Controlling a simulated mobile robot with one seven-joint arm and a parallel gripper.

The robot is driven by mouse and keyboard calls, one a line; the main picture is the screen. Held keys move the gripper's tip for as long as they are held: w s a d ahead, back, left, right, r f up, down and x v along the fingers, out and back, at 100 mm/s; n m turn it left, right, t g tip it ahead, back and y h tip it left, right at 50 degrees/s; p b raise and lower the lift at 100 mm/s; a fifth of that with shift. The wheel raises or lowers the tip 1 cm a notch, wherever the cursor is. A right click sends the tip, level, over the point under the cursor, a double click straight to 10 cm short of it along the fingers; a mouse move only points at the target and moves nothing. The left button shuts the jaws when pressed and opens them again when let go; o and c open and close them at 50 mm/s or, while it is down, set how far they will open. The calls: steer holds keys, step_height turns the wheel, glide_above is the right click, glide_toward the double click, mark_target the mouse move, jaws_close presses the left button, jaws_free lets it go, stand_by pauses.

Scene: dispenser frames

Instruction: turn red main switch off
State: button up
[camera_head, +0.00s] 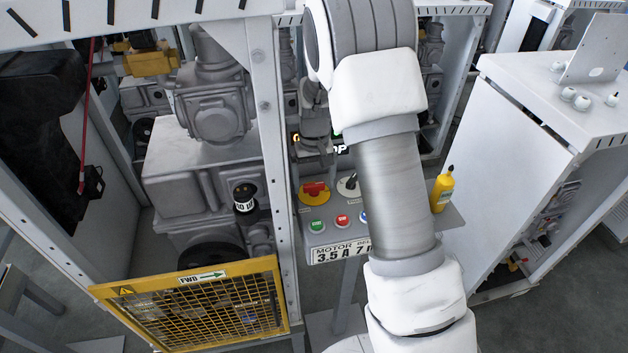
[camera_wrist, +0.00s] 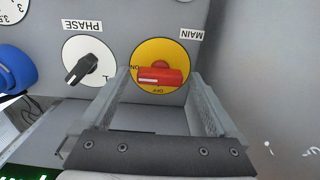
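The red main switch (camera_wrist: 160,76) is a red handle on a round yellow plate (camera_wrist: 160,52), upside down in the wrist view. Its handle lies level, in line with the ON mark at the plate's left; OFF is at the bottom. In the head view the switch (camera_head: 314,190) is on the grey control box below and left of my arm. My gripper (camera_wrist: 159,84) is open, with one finger on each side of the handle. No contact with the handle can be made out. In the head view my gripper (camera_head: 318,150) is partly hidden.
A black PHASE knob (camera_wrist: 89,68) on a white dial is beside the switch, and a blue knob (camera_wrist: 12,70) lies further left. Green (camera_head: 317,226) and red (camera_head: 342,220) buttons are below the switch. A yellow bottle (camera_head: 442,190) stands right of my arm.

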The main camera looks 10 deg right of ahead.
steer(key=c, duration=1.2)
steer(key=shift+n, duration=0.3)
steer(key=n+b, duration=0.2)
steer(key=n, duration=0.1)
steer(key=n+b, duration=0.1)
steer(key=n, duration=0.8)
steer(key=shift+n, duration=0.3)
steer(key=n+p, duration=0.1)
steer(key=n, duration=0.3)
steer(key=shift+n, duration=0.3)
